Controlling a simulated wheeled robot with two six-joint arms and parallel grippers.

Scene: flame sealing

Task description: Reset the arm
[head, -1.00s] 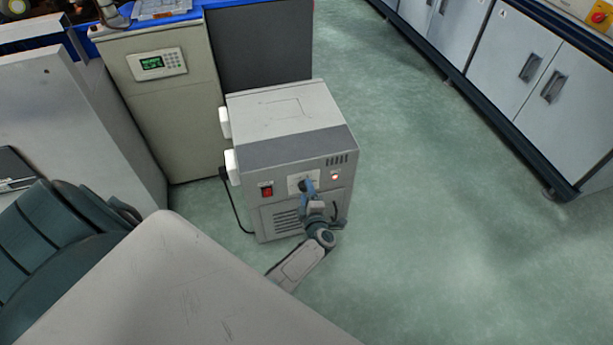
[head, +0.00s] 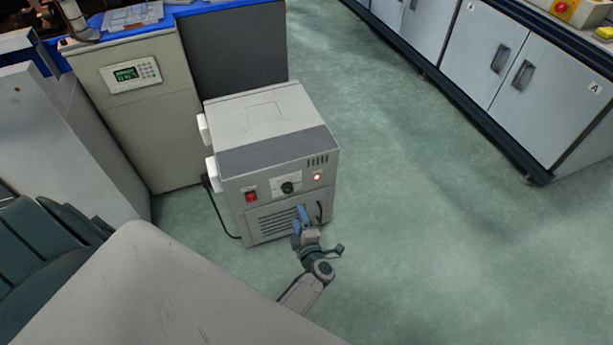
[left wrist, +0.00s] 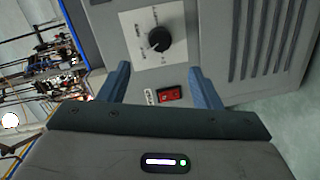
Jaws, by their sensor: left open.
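My left gripper (head: 302,217) is in front of the grey box-shaped machine (head: 267,118), below its black knob. In the left wrist view my left gripper (left wrist: 160,85) shows two blue fingers spread apart with nothing between them. The black knob (head: 288,188) sits on a white dial plate and also shows in the left wrist view (left wrist: 159,40), beyond the fingertips. A red switch (head: 251,196) is left of the knob; it also shows in the left wrist view (left wrist: 171,95). A red lamp (head: 317,177) glows at the right. My right gripper is not in view.
A taller beige cabinet with a keypad display (head: 131,75) stands behind the machine at left. White cupboards (head: 550,85) line the upper right. The green floor (head: 430,220) at right is clear.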

